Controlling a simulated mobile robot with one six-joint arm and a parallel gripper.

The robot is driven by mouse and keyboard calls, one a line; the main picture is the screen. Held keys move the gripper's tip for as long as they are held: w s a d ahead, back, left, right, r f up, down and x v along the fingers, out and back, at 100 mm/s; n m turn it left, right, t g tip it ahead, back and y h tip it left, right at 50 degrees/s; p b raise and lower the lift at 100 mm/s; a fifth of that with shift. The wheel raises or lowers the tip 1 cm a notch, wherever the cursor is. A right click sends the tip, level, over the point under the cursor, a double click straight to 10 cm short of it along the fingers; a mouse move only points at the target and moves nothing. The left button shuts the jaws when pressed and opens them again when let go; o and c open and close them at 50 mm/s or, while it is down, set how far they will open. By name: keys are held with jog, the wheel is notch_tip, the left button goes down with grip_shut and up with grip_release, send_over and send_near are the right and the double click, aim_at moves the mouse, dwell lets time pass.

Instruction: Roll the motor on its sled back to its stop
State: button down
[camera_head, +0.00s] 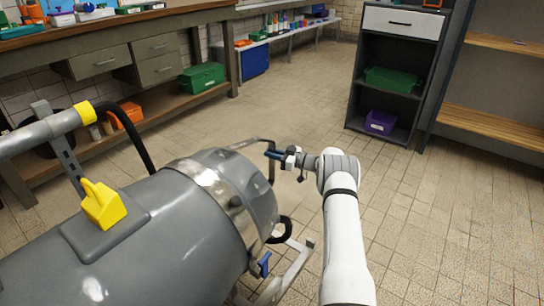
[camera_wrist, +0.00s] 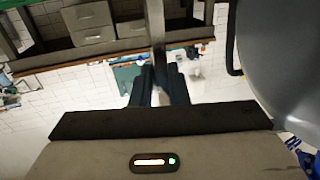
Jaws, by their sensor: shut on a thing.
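The grey motor (camera_head: 170,225) fills the lower left of the head view, a large rounded body with a metal band near its end. It also shows at the right edge of the wrist view (camera_wrist: 285,50). A metal handle bar (camera_head: 271,172) stands out beyond the motor's end. The pale sled frame (camera_head: 285,275) shows low beside the motor; most of it is hidden under the body. My gripper (camera_head: 272,154) is shut on the upright of the handle bar. In the wrist view the bar (camera_wrist: 156,35) runs between the dark fingers (camera_wrist: 160,88). No stop can be made out.
A yellow block (camera_head: 101,205) sits on the motor, with a grey pipe (camera_head: 40,132) and black hose (camera_head: 132,135) behind. A workbench (camera_head: 110,35) stands back left, and a dark shelf unit (camera_head: 390,70) back right. The tiled floor (camera_head: 440,220) at right is clear.

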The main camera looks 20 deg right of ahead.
jog(key=shift+w+d+r+t, duration=0.3)
jog(key=shift+w+d, duration=0.15)
jog(key=shift+w, duration=0.05)
jog(key=c, duration=1.5)
grip_release()
jog(key=shift+f, duration=0.2)
jog(key=p+v, duration=0.3)
jog(key=v, duration=0.4)
jog(key=shift+s+d, duration=0.3)
